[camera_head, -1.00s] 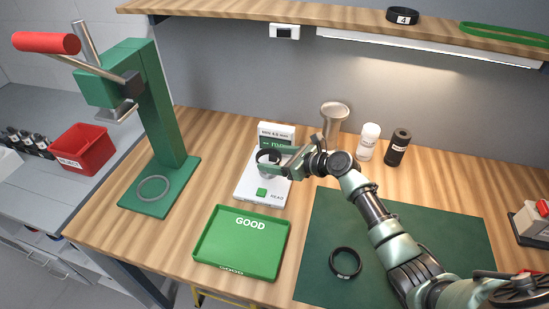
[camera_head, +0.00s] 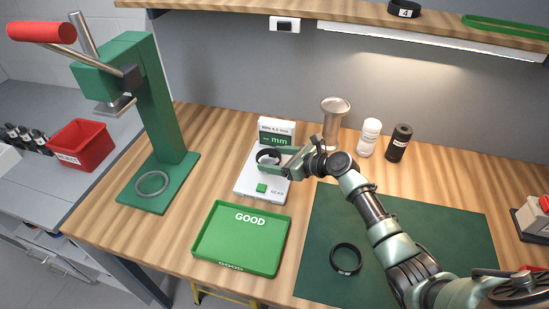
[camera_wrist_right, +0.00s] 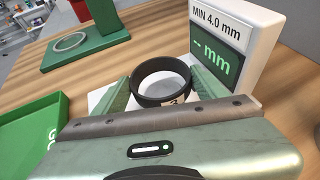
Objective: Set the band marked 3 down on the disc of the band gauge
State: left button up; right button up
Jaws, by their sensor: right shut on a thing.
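My right gripper (camera_head: 272,160) is shut on a black band (camera_head: 262,154) over the white band gauge (camera_head: 250,184). The band lies roughly level between the two fingers in the right wrist view (camera_wrist_right: 146,94). Its white label is partly cut off by the gripper body; the mark looks like a 3. The gauge's disc is hidden under the band and fingers, and I cannot tell whether the band touches it. The gauge's display (camera_head: 276,133) reads "MIN 4.0 mm" and "-- mm". My left gripper is not in view.
The green GOOD tray (camera_head: 240,245) is empty in front of the gauge. A green press (camera_head: 165,110) with a grey ring stands left. Another black band (camera_head: 346,258) lies on the dark green mat (camera_head: 420,215).

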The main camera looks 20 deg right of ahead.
jog(key=shift+f, duration=0.35)
jog(key=o, duration=1.4)
jog(key=shift+s, duration=0.15)
jog(key=shift+o, duration=0.2)
jog(key=shift+d, duration=0.1)
jog(key=shift+s+d+r, duration=0.1)
jog(key=shift+s+d, duration=0.1)
jog(key=v, duration=0.6)
jog(key=shift+s+r+b, duration=0.2)
jog(key=shift+s+b, duration=0.1)
jog(key=shift+s+r, duration=0.2)
